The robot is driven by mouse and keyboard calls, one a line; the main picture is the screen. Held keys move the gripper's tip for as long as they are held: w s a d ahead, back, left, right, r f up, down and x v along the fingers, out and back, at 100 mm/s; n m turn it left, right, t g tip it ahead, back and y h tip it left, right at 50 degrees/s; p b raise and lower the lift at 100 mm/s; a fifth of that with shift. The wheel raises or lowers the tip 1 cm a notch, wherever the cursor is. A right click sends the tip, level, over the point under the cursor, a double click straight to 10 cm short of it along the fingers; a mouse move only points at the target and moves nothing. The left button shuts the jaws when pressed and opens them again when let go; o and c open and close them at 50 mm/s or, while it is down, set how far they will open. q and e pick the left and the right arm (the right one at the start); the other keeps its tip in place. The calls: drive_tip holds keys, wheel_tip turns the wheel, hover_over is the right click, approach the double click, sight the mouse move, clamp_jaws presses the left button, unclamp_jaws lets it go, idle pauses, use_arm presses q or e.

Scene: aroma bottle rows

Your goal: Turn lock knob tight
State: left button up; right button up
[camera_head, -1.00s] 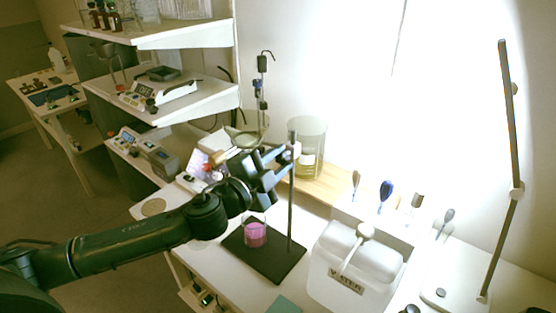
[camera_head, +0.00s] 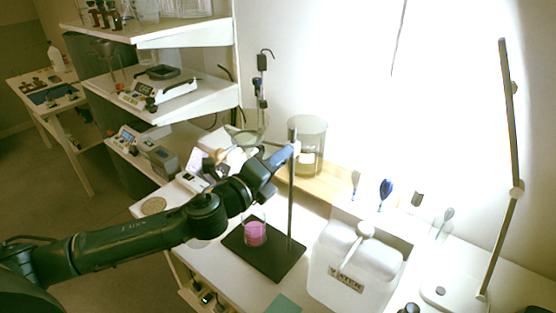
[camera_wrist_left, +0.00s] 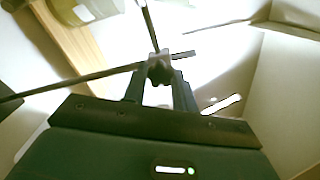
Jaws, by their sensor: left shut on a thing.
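A retort stand rises from a dark base plate (camera_head: 290,263) on the white bench, with a thin upright rod (camera_head: 291,205). My left gripper (camera_head: 285,157) is at the upper part of the rod, near a small pale clamp (camera_head: 297,147). In the left wrist view, my left gripper (camera_wrist_left: 160,85) is shut on a small grey lock knob (camera_wrist_left: 160,68) between its fingertips. The rods cross right behind the knob. The fingers hide part of the knob. A beaker of pink liquid (camera_head: 255,234) stands on the base plate. My right gripper is not in view.
A white water container (camera_head: 355,268) stands right of the stand. A large glass beaker (camera_head: 307,140) stands behind on a wooden board (camera_head: 325,186). A lamp arm (camera_head: 503,200) rises at the right. Shelves with instruments are at the left.

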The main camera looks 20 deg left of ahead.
use_arm(q)
drive_tip(key=shift+a+m, duration=0.1)
drive_tip(key=shift+m, duration=7.9)
drive_tip(key=o, duration=1)
drive_tip(key=shift+c, duration=0.2)
drive_tip(key=shift+f, duration=0.1)
drive_tip(key=b+v, duration=0.4)
drive_tip(key=v, duration=0.9)
